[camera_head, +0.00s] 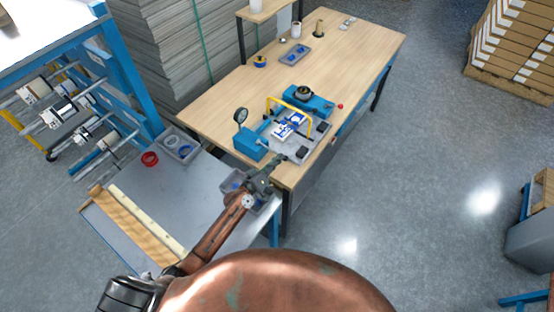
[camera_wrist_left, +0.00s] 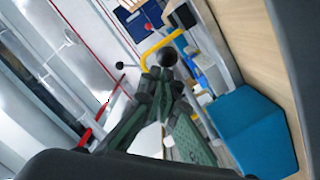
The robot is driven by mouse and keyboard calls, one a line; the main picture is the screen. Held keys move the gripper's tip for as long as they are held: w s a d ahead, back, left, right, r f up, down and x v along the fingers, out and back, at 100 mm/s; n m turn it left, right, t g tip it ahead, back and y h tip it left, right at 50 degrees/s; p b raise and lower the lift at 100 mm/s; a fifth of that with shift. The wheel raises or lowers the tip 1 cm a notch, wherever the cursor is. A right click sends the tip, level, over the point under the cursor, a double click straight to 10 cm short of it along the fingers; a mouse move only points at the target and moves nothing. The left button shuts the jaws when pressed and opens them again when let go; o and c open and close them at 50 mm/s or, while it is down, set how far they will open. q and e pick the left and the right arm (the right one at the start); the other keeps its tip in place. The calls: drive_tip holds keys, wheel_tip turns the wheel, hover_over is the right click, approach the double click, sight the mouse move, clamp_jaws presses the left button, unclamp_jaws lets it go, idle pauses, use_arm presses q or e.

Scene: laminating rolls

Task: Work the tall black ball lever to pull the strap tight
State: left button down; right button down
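The black ball (camera_wrist_left: 167,57) of a lever shows in the left wrist view, right at my left gripper's fingertips. Its stem is mostly hidden by the fingers. In the head view my left gripper (camera_head: 271,170) reaches the near edge of the machine, and I cannot make out the ball there. In the wrist view the gripper's dark green fingers (camera_wrist_left: 162,82) come close together just below the ball. I cannot tell whether they grip the stem. The strap cannot be made out clearly. My right gripper is out of view.
The machine's blue block (camera_head: 250,142) carries a round dial (camera_head: 240,115). A yellow hoop (camera_head: 288,105) and a blue unit (camera_head: 308,102) stand behind it. A grey bin (camera_head: 178,145) and a red ring (camera_head: 150,159) are on the side table. The wooden table (camera_head: 215,105) is clear at left.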

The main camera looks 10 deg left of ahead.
use_arm(q)
drive_tip(key=s+a+r, duration=0.4)
drive_tip(key=s+a, duration=0.2)
drive_tip(key=s, duration=0.3)
drive_tip(key=shift+a+p, duration=0.15)
drive_tip(key=shift+p, duration=0.3)
drive_tip(key=shift+w+r, duration=0.1)
